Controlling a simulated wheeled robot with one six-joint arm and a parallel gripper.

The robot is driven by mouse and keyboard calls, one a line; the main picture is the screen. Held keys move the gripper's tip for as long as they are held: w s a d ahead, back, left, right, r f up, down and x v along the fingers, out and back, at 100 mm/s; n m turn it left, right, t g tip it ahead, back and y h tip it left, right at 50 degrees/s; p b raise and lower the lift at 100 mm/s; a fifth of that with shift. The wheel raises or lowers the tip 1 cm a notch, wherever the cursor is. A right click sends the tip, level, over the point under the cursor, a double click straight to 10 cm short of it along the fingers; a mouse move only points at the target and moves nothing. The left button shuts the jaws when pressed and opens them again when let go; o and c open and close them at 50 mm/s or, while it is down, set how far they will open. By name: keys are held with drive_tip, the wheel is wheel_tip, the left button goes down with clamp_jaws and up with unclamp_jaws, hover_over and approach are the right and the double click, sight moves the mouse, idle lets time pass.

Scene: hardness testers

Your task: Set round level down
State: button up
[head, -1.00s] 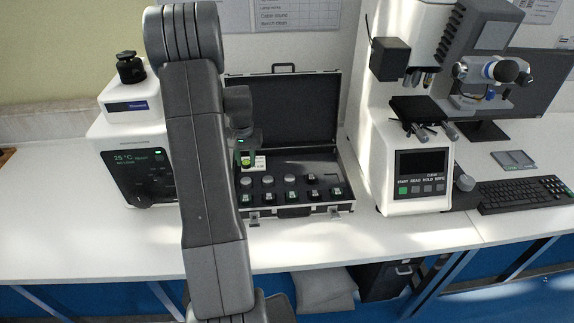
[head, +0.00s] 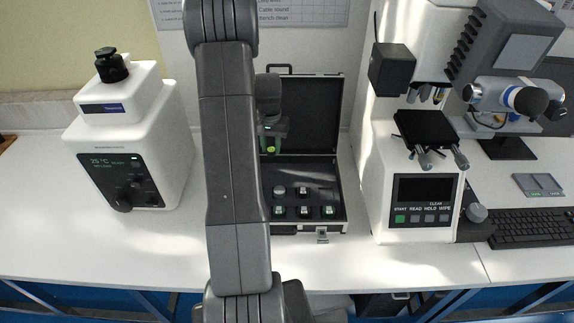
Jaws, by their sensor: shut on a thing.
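My gripper (head: 270,146) hangs in front of the open lid of a dark case (head: 318,115), above the case's left part. It is shut on the round level (head: 268,150), of which only a small greenish bit shows between the jaws. My own arm hides the rest of it and the left side of the case. The level is held up, apart from the foam and the bench. I cannot tell its tilt.
The case holds several metal discs and green-marked blocks (head: 304,211). A white bath unit (head: 130,140) stands left, with clear white bench (head: 175,235) between it and my arm. A hardness tester (head: 420,195) stands close right of the case. A keyboard (head: 535,225) lies at the far right.

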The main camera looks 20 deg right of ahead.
sight(270, 150)
drive_tip(key=f, duration=0.2)
drive_tip(key=f+p, duration=0.1)
drive_tip(key=f, duration=0.1)
drive_tip(key=shift+s+a+f, duration=0.1)
drive_tip(key=shift+s+a, duration=0.05)
drive_tip(key=shift+a, duration=0.1)
drive_tip(key=shift+f+p, duration=0.5)
drive_tip(key=shift+f, duration=2)
drive_tip(key=shift+f, duration=0.1)
drive_tip(key=o, duration=1)
drive_tip(key=shift+c, duration=0.2)
wheel_tip(270, 150, up, 12)
drive_tip(key=b, duration=0.3)
